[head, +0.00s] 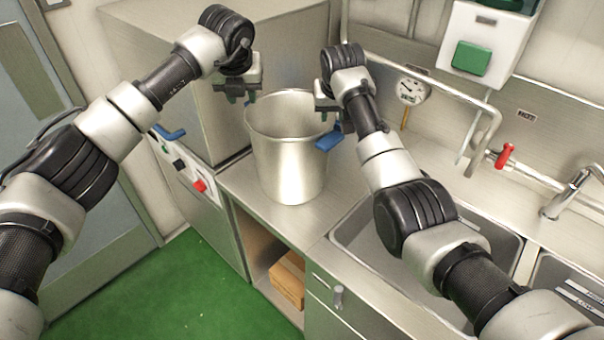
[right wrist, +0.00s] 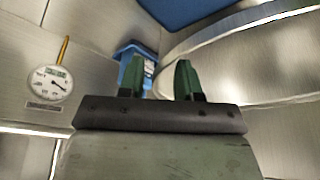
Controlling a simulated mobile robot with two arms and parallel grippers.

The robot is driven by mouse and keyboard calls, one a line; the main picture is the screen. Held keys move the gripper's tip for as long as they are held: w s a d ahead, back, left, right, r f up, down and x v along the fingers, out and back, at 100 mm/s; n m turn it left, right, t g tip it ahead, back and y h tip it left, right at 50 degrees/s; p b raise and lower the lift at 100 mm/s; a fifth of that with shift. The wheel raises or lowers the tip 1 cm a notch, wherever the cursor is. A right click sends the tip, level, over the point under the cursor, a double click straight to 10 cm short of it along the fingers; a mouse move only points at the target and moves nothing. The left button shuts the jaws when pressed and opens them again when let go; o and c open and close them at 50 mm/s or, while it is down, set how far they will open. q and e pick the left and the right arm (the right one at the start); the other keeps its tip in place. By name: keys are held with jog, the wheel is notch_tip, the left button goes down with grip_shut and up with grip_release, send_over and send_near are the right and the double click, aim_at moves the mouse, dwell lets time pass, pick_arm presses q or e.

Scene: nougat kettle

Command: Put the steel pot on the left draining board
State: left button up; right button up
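The steel pot (head: 288,165) is tall, open and upright on the steel counter left of the sink; its inside looks empty where it shows. Contact with the pot cannot be told.
A sink basin (head: 350,238) lies right of the pot. A gauge (head: 410,91), a pipe and a red-handled valve (head: 505,156) stand behind it. A large steel cabinet (head: 170,85) is at the left. Bare counter (head: 238,180) shows around the pot's foot.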

jog(key=shift+r, duration=0.1)
pick_arm(q)
jog(key=v, duration=0.4)
pick_arm(e)
jog(key=v, duration=1.1)
jog(key=shift+r, duration=0.35)
jog(key=shift+s, duration=0.1)
